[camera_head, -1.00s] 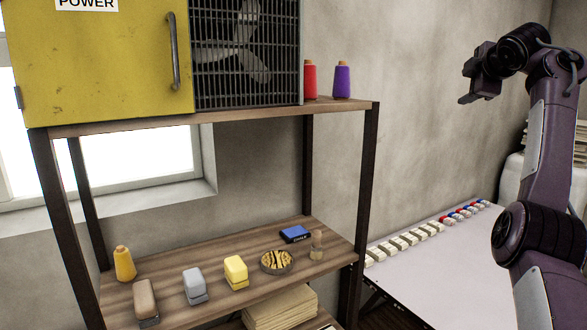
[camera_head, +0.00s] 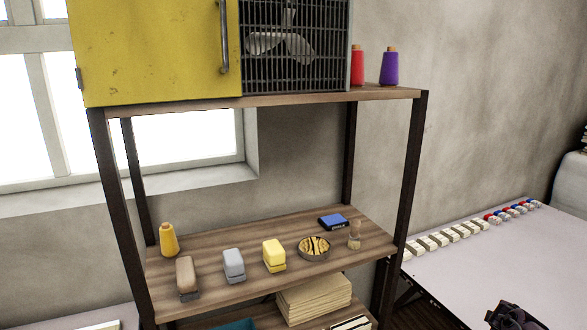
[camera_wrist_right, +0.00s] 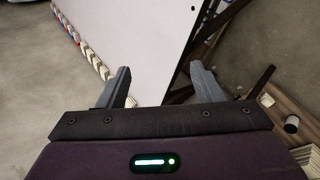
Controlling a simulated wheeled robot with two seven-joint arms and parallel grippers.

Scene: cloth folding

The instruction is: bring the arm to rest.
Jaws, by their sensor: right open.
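My right gripper (camera_wrist_right: 162,82) shows in the right wrist view with its two grey fingers spread wide apart and nothing between them. Beyond the fingers is the pale table (camera_wrist_right: 145,40), with floor or wall around it. In the head view only a small dark part of my right arm shows at the bottom right corner, over the pale table (camera_head: 470,275); its fingers cannot be made out there. My left gripper is in neither view.
A shelf unit (camera_head: 408,175) holds a yellow cabinet (camera_head: 150,50), a fan cage, red (camera_head: 357,68) and purple (camera_head: 390,68) spools above, and several small items below. Small pale blocks (camera_head: 440,240) line the table's back edge. The table's middle looks clear.

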